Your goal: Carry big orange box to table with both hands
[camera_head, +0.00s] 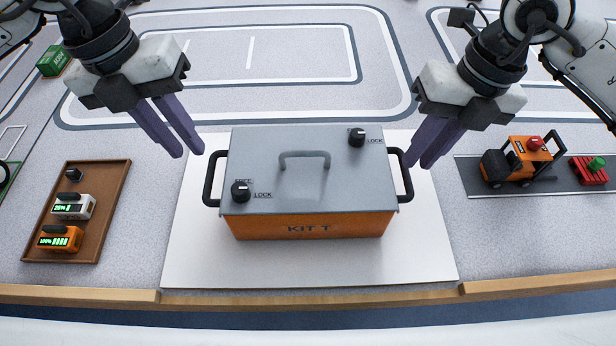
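The big orange box (312,225), marked "KIT T", sits upright on a white panel (420,262) of the table near its front edge. It has a grey lid (300,185) with an arched handle and two black knobs, and a black side handle at each end. My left gripper (188,153) is above and behind the left side handle (211,180), fingers spread slightly and empty. My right gripper (424,163) is close by the right side handle (404,175); its fingers overlap each other in the picture, so their gap and any contact are unclear.
A brown tray (117,200) with two small display devices lies at left. A toy orange forklift (519,160) and a red pallet (588,171) with a green piece stand at right on a dark strip. A green box (54,61) is far left. A wooden rim (80,294) edges the front.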

